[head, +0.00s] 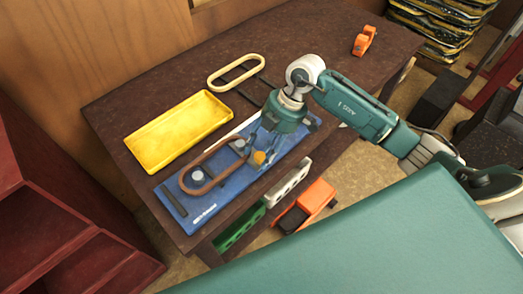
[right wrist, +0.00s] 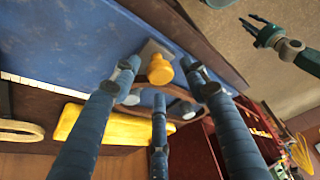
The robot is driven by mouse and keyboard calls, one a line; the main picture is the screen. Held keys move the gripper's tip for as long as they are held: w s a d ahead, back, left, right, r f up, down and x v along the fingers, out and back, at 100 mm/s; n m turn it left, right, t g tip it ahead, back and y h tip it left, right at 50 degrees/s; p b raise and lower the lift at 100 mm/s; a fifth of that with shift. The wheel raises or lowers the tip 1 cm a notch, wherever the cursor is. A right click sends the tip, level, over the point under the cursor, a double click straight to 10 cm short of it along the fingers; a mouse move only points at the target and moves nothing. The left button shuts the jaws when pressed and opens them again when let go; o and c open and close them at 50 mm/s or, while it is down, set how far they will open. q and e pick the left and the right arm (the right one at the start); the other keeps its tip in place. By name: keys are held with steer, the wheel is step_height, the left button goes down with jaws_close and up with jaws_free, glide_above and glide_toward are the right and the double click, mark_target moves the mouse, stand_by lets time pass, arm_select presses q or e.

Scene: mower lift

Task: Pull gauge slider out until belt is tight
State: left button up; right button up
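The blue gauge board (head: 200,213) lies on the dark table. A brown belt (head: 182,184) lies on it as a long loop around grey round pulleys. The yellow slider knob (head: 259,157) stands near the belt's right end; it also shows in the right wrist view (right wrist: 160,70). My right gripper (head: 258,148) is over the board. In the right wrist view its three fingers (right wrist: 159,78) are spread around the knob, with visible gaps beside it. Whether the belt is slack is hard to see. My left gripper (right wrist: 268,35) appears only in the right wrist view, away from the board, fingers spread.
A yellow tray (head: 162,158) and a cream belt (head: 210,80) lie behind the board. A small orange object (head: 363,41) sits at the table's far right. Green (head: 240,229), white and orange items are below the table's front edge. Red shelving (head: 60,245) stands at left.

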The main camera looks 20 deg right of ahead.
steer(key=v, duration=1.2)
steer(key=shift+a, duration=0.1)
